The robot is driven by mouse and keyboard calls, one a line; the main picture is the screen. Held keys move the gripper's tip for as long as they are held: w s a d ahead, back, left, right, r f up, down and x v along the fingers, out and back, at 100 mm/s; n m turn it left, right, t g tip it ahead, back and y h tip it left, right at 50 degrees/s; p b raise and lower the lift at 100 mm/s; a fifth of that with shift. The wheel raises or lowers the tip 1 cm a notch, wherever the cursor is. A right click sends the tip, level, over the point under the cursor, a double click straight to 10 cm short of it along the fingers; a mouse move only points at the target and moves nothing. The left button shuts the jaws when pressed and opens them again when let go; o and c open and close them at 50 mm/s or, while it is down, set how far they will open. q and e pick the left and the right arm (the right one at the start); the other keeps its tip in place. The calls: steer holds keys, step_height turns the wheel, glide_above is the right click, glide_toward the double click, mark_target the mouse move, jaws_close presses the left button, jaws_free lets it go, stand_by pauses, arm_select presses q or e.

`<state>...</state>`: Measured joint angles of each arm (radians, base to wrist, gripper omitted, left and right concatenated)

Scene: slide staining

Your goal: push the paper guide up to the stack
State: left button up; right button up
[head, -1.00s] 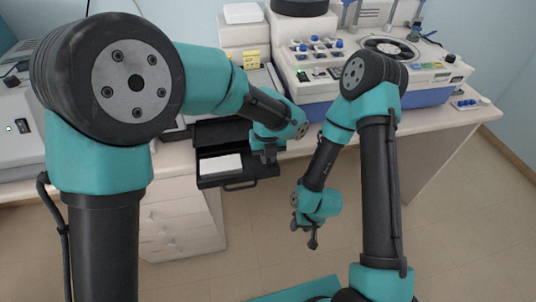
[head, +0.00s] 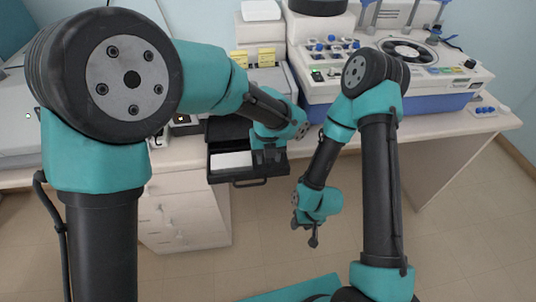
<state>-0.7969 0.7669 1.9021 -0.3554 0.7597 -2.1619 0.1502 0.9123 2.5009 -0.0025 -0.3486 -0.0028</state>
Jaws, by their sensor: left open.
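An open black paper tray (head: 219,179) juts out from the desk front, with a white paper stack (head: 231,160) in its left part. My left gripper (head: 268,156) is open and points down into the right part of the tray. It is just right of the stack and appears close to its right edge in the picture. I cannot make out the paper guide; the gripper and arm cover that part of the tray. My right gripper (head: 312,238) hangs in front of the desk, over the floor and away from the tray. Its jaws are too small to read.
A printer-like housing with yellow labels (head: 266,57) stands behind the tray. A white and blue machine (head: 400,105) with several blue-capped vials (head: 332,45) stands to the right on the desk (head: 410,128). A drawer cabinet (head: 185,215) is below left. The floor in front is clear.

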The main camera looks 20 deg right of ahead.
arm_select(q)
step_height(320, 180, up, 17)
steer(key=shift+r, duration=0.2)
stand_by(0.5)
